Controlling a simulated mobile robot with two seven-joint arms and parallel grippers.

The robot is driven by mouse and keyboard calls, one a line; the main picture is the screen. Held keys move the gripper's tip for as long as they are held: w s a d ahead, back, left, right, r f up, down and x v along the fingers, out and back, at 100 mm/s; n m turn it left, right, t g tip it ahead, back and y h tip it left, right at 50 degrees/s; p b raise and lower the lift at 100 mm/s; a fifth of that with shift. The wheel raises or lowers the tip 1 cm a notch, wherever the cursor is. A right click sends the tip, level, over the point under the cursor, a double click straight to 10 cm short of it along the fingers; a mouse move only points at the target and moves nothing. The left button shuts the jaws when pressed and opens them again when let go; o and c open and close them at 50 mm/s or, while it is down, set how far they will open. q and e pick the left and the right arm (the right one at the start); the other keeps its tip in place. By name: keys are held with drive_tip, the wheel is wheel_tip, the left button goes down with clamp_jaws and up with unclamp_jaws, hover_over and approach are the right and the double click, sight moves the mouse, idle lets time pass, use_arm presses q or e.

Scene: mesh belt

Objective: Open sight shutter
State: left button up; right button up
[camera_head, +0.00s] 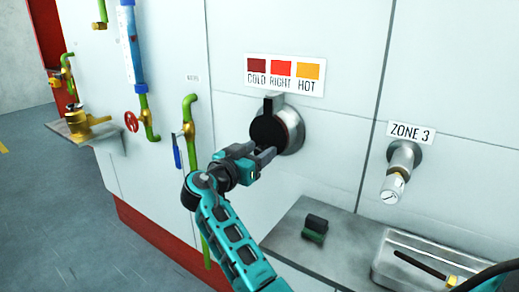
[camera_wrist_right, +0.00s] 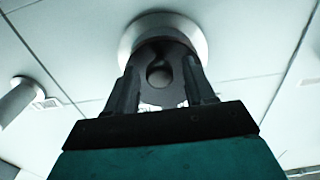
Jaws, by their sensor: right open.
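The sight shutter (camera_head: 267,130) is a round black disc with a short tab at its top, in front of a round grey metal port (camera_head: 293,133) on the pale wall panel. It covers most of the port. In the right wrist view the dark shutter (camera_wrist_right: 177,95) shows a round knob or hole (camera_wrist_right: 158,75) and the pale port ring (camera_wrist_right: 200,35) behind it. My right gripper (camera_head: 264,153) is open at the shutter's lower edge. In the wrist view its fingers (camera_wrist_right: 160,80) stand on both sides of the shutter's lower part; I cannot tell whether they touch it. My left gripper is out of view.
A COLD/RIGHT/HOT colour label (camera_head: 284,75) is above the port. A gauge fitting (camera_head: 398,180) sticks out at right under the ZONE 3 label (camera_head: 410,133). Green pipes (camera_head: 190,120) run at left. A grey shelf (camera_head: 335,255) below carries a dark block (camera_head: 316,223) and a metal tray (camera_head: 400,285).

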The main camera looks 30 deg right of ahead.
drive_tip(key=shift+w+d, duration=0.2)
drive_tip(key=shift+d, duration=0.25)
clamp_jaws()
idle(0.3)
